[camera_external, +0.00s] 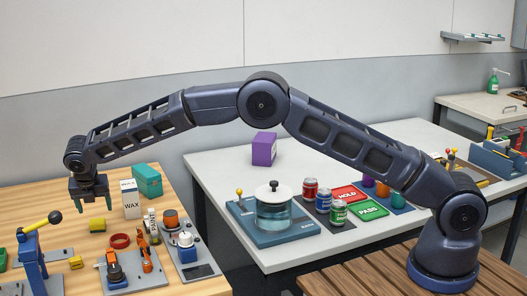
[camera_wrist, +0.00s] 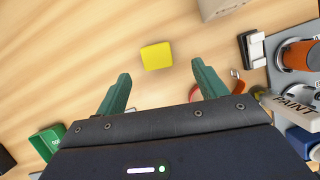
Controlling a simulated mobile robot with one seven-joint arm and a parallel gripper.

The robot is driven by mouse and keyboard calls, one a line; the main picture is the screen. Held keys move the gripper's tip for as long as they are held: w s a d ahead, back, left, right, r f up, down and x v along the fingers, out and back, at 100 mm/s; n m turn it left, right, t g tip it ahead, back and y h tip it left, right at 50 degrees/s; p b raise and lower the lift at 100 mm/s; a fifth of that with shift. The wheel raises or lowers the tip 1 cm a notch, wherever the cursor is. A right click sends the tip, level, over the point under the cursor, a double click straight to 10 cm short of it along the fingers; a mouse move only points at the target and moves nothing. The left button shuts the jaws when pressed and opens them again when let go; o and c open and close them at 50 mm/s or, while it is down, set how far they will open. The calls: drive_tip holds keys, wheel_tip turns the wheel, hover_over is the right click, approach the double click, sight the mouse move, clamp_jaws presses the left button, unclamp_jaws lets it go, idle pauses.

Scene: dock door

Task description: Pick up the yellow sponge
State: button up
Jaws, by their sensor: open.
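The yellow sponge (camera_external: 97,225) appears as a small yellow block lying on the wooden table, below my gripper (camera_external: 91,204) in the external view. In the wrist view the sponge (camera_wrist: 157,56) lies ahead of the fingertips, between their lines, with bare wood around it. My gripper (camera_wrist: 160,73) points down with its two green fingers spread wide and nothing between them. It is above the table and apart from the sponge.
A red ring (camera_external: 120,241) lies right of the sponge, partly behind the right finger in the wrist view. A white wax box (camera_external: 131,201) and teal box (camera_external: 148,181) stand behind. A smaller yellow piece (camera_external: 76,263) lies nearer the front, beside a blue lever device (camera_external: 32,257).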

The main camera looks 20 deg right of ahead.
sight(98, 221)
drive_tip(key=shift+a+x, duration=0.15)
drive_tip(key=shift+x, duration=1.6)
drive_tip(key=shift+a+x, duration=0.2)
drive_tip(key=shift+x, duration=1.55)
drive_tip(key=shift+s, duration=0.15)
drive_tip(key=c, duration=1.1)
